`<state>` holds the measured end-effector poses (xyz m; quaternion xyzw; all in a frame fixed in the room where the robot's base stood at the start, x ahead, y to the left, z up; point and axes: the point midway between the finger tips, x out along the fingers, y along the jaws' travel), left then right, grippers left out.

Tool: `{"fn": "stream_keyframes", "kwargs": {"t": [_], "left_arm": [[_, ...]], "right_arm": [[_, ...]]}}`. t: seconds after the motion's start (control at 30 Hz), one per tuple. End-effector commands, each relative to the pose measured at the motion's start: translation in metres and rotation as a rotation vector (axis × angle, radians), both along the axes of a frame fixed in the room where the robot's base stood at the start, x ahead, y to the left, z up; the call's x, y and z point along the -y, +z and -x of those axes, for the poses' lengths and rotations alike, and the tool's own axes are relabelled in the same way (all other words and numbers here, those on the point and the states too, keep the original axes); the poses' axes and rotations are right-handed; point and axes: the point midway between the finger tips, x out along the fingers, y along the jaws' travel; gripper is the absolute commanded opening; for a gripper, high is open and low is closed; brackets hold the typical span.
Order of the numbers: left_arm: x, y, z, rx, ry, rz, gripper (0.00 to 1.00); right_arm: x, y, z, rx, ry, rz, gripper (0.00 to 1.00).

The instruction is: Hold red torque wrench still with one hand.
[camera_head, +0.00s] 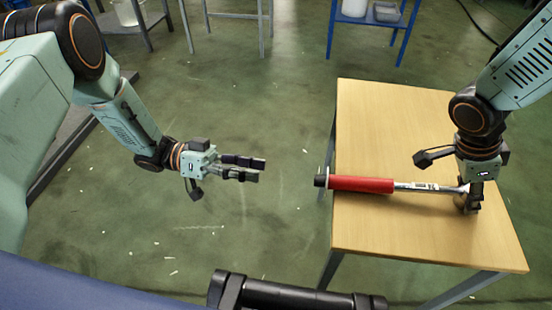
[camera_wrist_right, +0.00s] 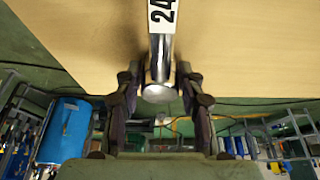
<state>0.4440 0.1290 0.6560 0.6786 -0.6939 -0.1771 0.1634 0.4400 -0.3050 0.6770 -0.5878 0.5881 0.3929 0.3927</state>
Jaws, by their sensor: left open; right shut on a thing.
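The torque wrench (camera_head: 362,184) has a red handle and a silver shaft. It lies across the wooden table (camera_head: 400,125), with the black handle end jutting past the table's left edge. My right gripper (camera_head: 469,203) points down at the wrench's right, metal end and is shut on it. In the right wrist view the rounded metal end (camera_wrist_right: 159,92) sits between the two fingers, below a white label reading 24. My left gripper (camera_head: 262,171) is open and empty, over the floor to the left of the table, apart from the handle end.
The rest of the tabletop is clear. Green floor lies between my left gripper and the table. A blue-framed stand (camera_head: 384,22) with containers is at the back. A dark bar (camera_head: 295,296) shows at the bottom of the head view.

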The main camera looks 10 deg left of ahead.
Motion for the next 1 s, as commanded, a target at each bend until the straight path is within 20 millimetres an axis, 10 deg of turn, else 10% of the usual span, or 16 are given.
{"fn": "stream_keyframes", "kwargs": {"t": [0.03,0.07,0.33,0.73,1.0], "left_arm": [[0.0,0.0,0.0,0.0,0.0,0.0,0.46],[0.0,0.0,0.0,0.0,0.0,0.0,0.46],[0.0,0.0,0.0,0.0,0.0,0.0,0.46],[0.0,0.0,0.0,0.0,0.0,0.0,0.46],[0.0,0.0,0.0,0.0,0.0,0.0,0.46]], "right_arm": [[0.0,0.0,0.0,0.001,0.001,0.0,0.0],[0.0,0.0,0.0,0.001,0.001,0.0,0.41],[0.0,0.0,0.0,0.001,0.0,0.0,0.64],[-0.002,0.006,-0.001,0.003,-0.001,0.001,0.65],[-0.019,0.048,-0.002,0.007,0.001,0.003,0.65]]}}
